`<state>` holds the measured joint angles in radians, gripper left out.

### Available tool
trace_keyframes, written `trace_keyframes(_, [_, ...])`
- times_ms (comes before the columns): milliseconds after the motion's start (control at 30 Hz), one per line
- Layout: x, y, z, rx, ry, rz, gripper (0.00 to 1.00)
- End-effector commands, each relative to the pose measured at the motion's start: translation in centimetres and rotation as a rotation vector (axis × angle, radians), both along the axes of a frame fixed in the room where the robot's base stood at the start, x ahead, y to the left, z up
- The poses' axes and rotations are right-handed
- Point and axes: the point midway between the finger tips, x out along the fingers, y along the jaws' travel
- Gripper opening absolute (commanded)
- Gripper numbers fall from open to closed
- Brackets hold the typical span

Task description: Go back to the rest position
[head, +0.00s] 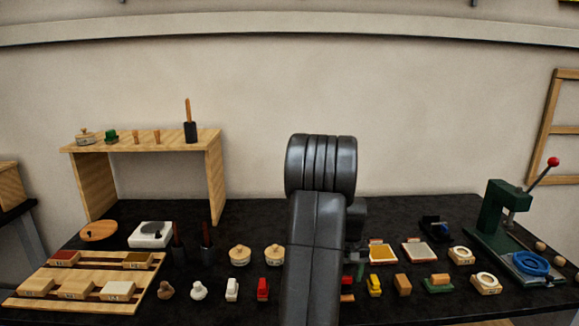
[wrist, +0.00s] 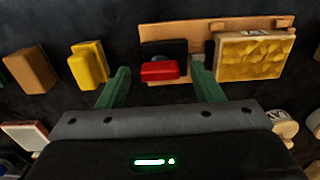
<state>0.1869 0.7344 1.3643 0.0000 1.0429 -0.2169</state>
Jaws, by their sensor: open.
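My gripper (wrist: 162,78) is open in the wrist view, its two green fingers spread apart. A small red block (wrist: 160,70) shows between the fingertips with gaps on both sides. It lies against a dark patch on a wooden board (wrist: 190,30). A block with a gold, rough face (wrist: 255,56) is at the right of that board. In the head view my arm hides most of the gripper; a bit of green finger shows low over the bench.
The black bench (head: 250,212) is crowded. A yellow block (head: 374,286) and an orange block (head: 403,285) stand right of my arm. A green press (head: 495,215) is at far right. A wooden shelf (head: 150,146) and slatted tray (head: 75,280) are at left.

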Motion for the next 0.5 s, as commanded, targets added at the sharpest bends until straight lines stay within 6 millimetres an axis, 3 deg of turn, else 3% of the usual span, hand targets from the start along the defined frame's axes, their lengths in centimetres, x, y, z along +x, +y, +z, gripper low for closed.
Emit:
trace_keyframes(267, [0.1,0.0,1.4,-0.001,-0.004,0.005,0.60])
trace_keyframes(500, [0.1,0.0,5.7,-0.001,-0.005,0.004,0.60])
